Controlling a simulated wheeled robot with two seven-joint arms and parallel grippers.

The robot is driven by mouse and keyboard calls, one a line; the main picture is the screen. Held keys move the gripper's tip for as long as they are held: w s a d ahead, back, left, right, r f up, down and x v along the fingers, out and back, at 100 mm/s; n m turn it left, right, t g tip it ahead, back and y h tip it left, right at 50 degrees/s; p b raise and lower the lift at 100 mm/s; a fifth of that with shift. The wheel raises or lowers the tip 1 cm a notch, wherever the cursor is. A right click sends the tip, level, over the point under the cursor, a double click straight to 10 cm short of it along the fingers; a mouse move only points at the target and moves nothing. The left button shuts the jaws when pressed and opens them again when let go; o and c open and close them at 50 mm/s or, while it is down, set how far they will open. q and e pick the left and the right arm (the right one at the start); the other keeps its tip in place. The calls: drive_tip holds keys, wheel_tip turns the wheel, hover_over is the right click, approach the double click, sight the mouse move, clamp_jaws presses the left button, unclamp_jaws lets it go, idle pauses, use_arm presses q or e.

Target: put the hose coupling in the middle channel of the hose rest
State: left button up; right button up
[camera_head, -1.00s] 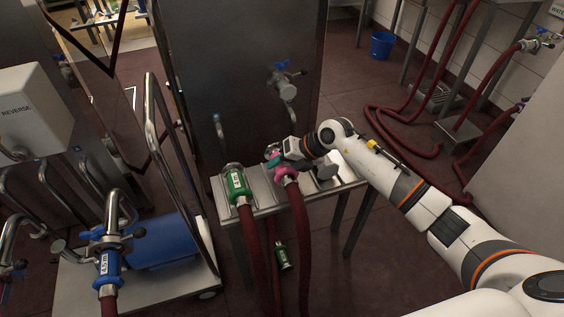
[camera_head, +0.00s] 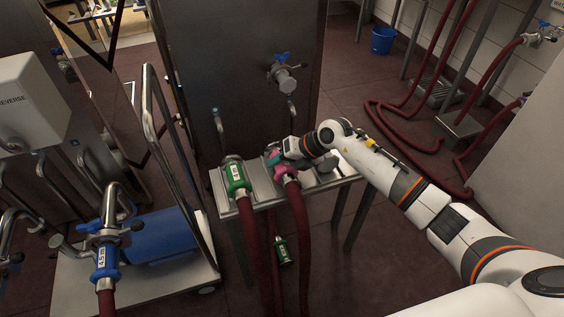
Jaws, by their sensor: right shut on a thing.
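The hose rest (camera_head: 262,197) is a grey metal stand with channels on its top. My right gripper (camera_head: 277,160) is shut on the hose coupling, a pink collar (camera_head: 285,170) with a dark red hose (camera_head: 300,225) hanging down over the front edge. The coupling is at the middle of the rest, to the right of a green-collared coupling (camera_head: 235,177) in the left channel. The fingers hide part of it, and I cannot tell whether it touches the channel floor. My left gripper is not in view.
A steel tank with a valve (camera_head: 285,75) stands behind the rest. A cart with a blue motor (camera_head: 160,235) and a blue-collared coupling (camera_head: 104,260) is at left. Red hoses (camera_head: 410,145) lie on the floor at right.

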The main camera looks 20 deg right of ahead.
drive_tip(key=shift+s+f, duration=0.1)
drive_tip(key=shift+f, duration=0.1)
drive_tip(key=o, duration=1.4)
drive_tip(key=shift+c, duration=0.2)
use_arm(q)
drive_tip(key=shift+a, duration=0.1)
use_arm(e)
drive_tip(key=shift+s+f, duration=0.1)
drive_tip(key=shift+f, duration=0.15)
drive_tip(key=shift+d, duration=0.1)
drive_tip(key=shift+s+d+r, duration=0.1)
drive_tip(key=shift+d+r, duration=0.1)
drive_tip(key=shift+r, duration=0.15)
use_arm(q)
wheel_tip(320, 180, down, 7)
drive_tip(key=p, duration=0.2)
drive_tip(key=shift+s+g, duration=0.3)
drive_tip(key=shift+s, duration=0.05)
use_arm(e)
drive_tip(key=v, duration=1.1)
drive_tip(key=shift+a+r, duration=0.25)
drive_tip(key=shift+r, duration=0.4)
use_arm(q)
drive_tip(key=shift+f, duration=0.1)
